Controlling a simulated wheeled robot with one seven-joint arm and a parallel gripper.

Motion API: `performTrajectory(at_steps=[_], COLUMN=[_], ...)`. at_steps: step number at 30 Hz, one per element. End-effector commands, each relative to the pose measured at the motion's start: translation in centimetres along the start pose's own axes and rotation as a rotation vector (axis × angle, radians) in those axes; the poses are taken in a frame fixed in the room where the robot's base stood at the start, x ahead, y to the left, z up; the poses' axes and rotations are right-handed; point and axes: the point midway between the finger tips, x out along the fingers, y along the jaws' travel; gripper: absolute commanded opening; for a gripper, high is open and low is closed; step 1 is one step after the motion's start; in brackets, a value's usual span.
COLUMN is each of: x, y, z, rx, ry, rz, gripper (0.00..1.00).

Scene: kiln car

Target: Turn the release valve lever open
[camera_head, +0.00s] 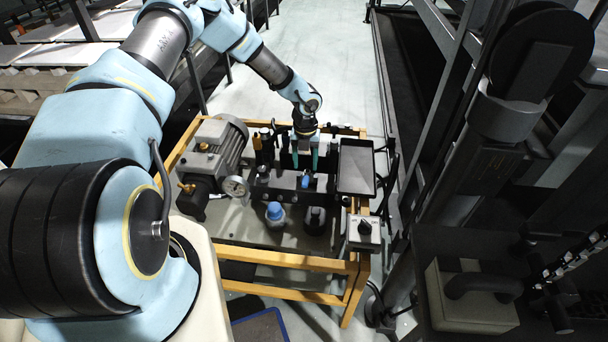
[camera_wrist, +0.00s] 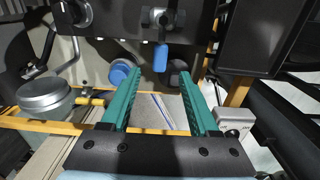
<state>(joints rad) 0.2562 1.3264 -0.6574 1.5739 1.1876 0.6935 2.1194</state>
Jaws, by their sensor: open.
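The release valve lever is a short blue handle (camera_wrist: 160,58) that hangs straight down from a metal valve body (camera_wrist: 162,18) on a dark block, at the upper middle of the wrist view. In the head view the lever (camera_head: 305,182) is a small blue spot on the front of the dark block (camera_head: 290,186) on the cart. My gripper (camera_head: 305,157) is above and behind the lever in the head view, its teal fingers pointing down.
A blue-capped bottle (camera_head: 274,211) stands left of the lever, in front of the block. A motor with a gauge (camera_head: 235,186) is at the left. A black tray (camera_head: 357,165) and a knob box (camera_head: 364,230) are at the right. A yellow frame (camera_head: 290,261) edges the cart.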

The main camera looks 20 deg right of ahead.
Motion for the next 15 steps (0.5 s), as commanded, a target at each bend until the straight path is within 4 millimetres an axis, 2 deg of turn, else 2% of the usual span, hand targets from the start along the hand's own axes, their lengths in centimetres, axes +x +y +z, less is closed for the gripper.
performTrajectory(at_steps=[7, 15], x=[4.2, 6.4], y=[0.0, 0.0], z=[-0.2, 0.0], rx=[-0.004, -0.003], ry=[0.003, 0.0], rz=[-0.001, 0.0], gripper=[0.61, 0.61])
